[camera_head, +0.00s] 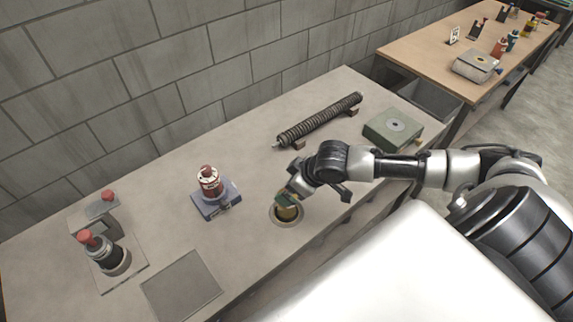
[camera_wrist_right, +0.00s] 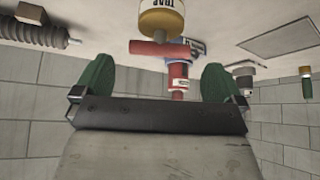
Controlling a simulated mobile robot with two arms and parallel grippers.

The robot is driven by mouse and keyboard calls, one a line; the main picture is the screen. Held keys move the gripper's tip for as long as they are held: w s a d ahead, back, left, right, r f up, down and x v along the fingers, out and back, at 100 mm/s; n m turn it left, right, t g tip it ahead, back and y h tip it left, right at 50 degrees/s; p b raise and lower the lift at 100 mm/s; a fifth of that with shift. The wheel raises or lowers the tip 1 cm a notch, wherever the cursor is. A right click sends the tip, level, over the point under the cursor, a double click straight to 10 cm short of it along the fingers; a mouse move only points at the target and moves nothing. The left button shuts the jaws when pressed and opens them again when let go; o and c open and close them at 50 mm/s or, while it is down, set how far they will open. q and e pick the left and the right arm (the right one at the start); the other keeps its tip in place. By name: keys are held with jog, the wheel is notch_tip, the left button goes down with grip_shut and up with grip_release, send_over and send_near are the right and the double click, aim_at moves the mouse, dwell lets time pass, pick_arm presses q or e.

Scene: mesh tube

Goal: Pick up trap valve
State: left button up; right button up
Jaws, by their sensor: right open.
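The trap valve (camera_wrist_right: 162,16) is a yellow-brass body with a "TRAP" label, upside down at the top edge of the right wrist view. A red bar (camera_wrist_right: 150,48) shows just below it, seemingly part of it. In the head view the valve (camera_head: 287,213) sits in a round ring on the bench, partly hidden by my right gripper (camera_head: 290,197). In the wrist view my right gripper (camera_wrist_right: 156,82) has its two green fingertips wide apart with nothing clamped between them. The valve is just ahead of the fingers. My left gripper is not in view.
A ribbed tube (camera_head: 320,120) lies on supports at the back. A green box (camera_head: 393,128) stands right. A red bottle-like device on a blue base (camera_head: 216,200), a black red-topped device (camera_head: 108,255) and a grey plate (camera_head: 182,286) are left. A block wall runs behind.

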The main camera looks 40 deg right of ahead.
aim_at(288, 213)
jog(key=shift+w+a+f, duration=0.3)
jog(key=shift+w+f, duration=0.1)
jog(key=shift+f, duration=0.1)
jog(key=x, duration=0.1)
jog(key=p+x, duration=0.1)
jog(key=x, duration=0.3)
jog(key=shift+s+d+f, duration=0.15)
jog(key=shift+s+d, duration=0.05)
jog(key=shift+d, duration=0.05)
jog(key=shift+c, duration=0.3)
jog(key=shift+s, duration=0.1)
jog(key=c, duration=1.2)
jog(key=shift+c, duration=0.4)
